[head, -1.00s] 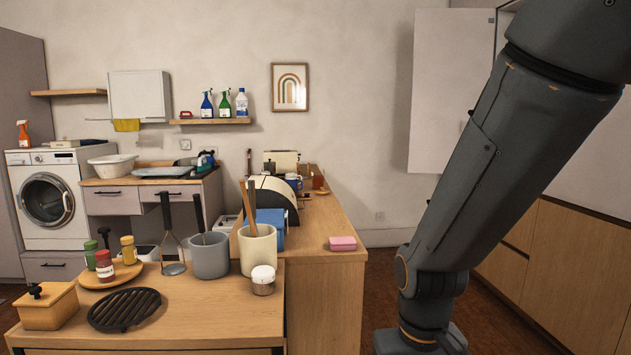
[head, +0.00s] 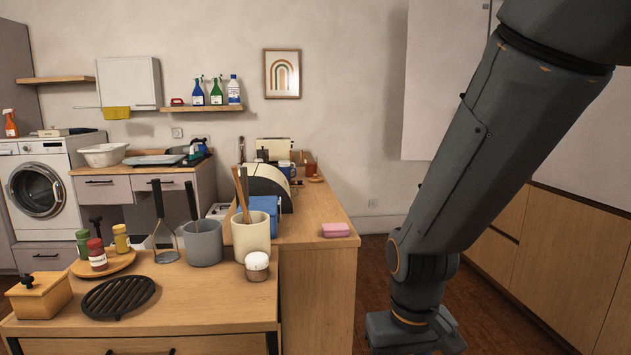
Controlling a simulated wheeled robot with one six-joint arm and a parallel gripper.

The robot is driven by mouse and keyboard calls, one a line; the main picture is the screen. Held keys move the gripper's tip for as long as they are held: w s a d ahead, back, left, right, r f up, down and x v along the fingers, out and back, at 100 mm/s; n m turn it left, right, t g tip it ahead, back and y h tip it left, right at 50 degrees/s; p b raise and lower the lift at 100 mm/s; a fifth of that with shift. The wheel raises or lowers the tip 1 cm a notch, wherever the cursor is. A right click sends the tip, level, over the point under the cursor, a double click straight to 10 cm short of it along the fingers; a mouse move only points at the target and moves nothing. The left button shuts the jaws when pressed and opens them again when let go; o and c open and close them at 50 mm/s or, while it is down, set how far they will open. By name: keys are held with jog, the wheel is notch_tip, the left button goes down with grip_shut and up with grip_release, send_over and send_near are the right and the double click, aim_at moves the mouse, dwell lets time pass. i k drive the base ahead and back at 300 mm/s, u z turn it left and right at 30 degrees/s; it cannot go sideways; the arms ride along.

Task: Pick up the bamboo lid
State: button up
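A wooden box (head: 40,300) with a dark knob stands at the front left corner of the near counter. Its flat wooden top (head: 36,284), which looks like the bamboo lid, sits on the box with the knob upright. My arm hangs down on the right of the head view, over the floor and well apart from the box. Its lowest visible part is a dark wrist joint at the bottom edge. My gripper fingers are out of the picture, so their state does not show.
A black slatted trivet (head: 118,297) lies right of the box. A round wooden board (head: 104,265) with several jars is behind it. A grey crock (head: 203,245), a cream crock (head: 251,238) and a small white-capped jar (head: 257,266) stand farther right. The counter's front strip is bare.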

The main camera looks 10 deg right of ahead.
aim_at(313, 179)
jog(key=z, duration=0.5)
jog(key=k, duration=0.6)
jog(key=z, duration=0.7)
jog(key=i, duration=3.25)
jog(key=u, duration=0.25)
jog(key=i, duration=1.95)
jog(key=u, duration=1)
jog(key=i, duration=1.3)
jog(key=u, duration=1.85)
jog(key=i, duration=0.95)
jog(key=u, duration=0.55)
